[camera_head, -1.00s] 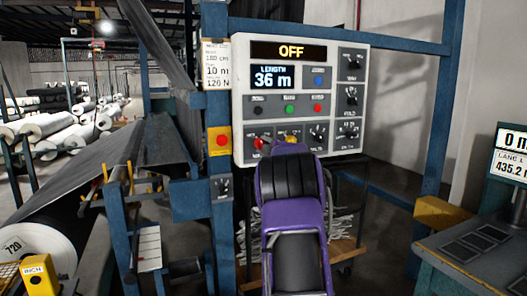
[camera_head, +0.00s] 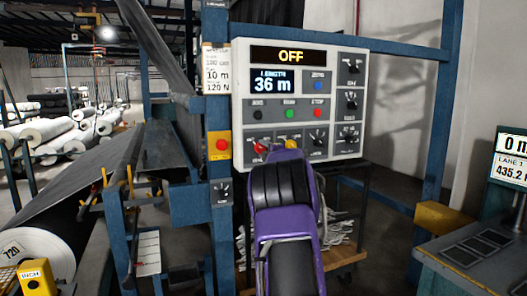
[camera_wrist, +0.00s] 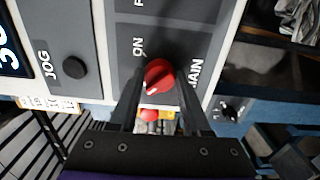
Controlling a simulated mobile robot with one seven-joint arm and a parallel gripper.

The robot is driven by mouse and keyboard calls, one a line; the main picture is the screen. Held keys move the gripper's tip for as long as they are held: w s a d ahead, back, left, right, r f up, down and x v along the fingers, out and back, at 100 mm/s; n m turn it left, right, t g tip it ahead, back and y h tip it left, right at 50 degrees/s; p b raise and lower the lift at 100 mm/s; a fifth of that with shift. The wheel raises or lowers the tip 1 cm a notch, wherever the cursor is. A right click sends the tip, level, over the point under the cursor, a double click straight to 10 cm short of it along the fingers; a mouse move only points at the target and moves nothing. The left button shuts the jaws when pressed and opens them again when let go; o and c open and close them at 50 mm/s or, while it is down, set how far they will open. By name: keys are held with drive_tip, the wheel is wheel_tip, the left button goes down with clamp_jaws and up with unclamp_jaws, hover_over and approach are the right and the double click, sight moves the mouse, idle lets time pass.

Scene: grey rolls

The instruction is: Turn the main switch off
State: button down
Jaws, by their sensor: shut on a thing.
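The control panel (camera_head: 352,88) is a white box with a lit display reading OFF (camera_head: 291,55) at its top. The main switch (camera_wrist: 158,72) is a red knob with a white mark, below the panel's buttons at the left; it also shows in the head view (camera_head: 260,147). In the wrist view its mark points to the lower left, and ON and MAIN are printed beside it. My gripper (camera_wrist: 161,80) is shut on the main switch, one dark finger on each side. In the head view my purple arm hides most of the fingers.
A length display (camera_head: 272,80) reads 36 m. Buttons and other dials (camera_head: 318,138) lie close around the switch. A red stop button on a yellow box (camera_head: 220,145) is on the blue post left of the panel. A grey console (camera_head: 470,255) stands at right.

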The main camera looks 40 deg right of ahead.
drive_tip(key=shift+c, duration=1.8)
unclamp_jaws()
drive_tip(key=shift+s, duration=0.1)
drive_tip(key=v, duration=1.7)
drive_tip(key=shift+s, duration=0.15)
drive_tip(key=shift+d, duration=0.1)
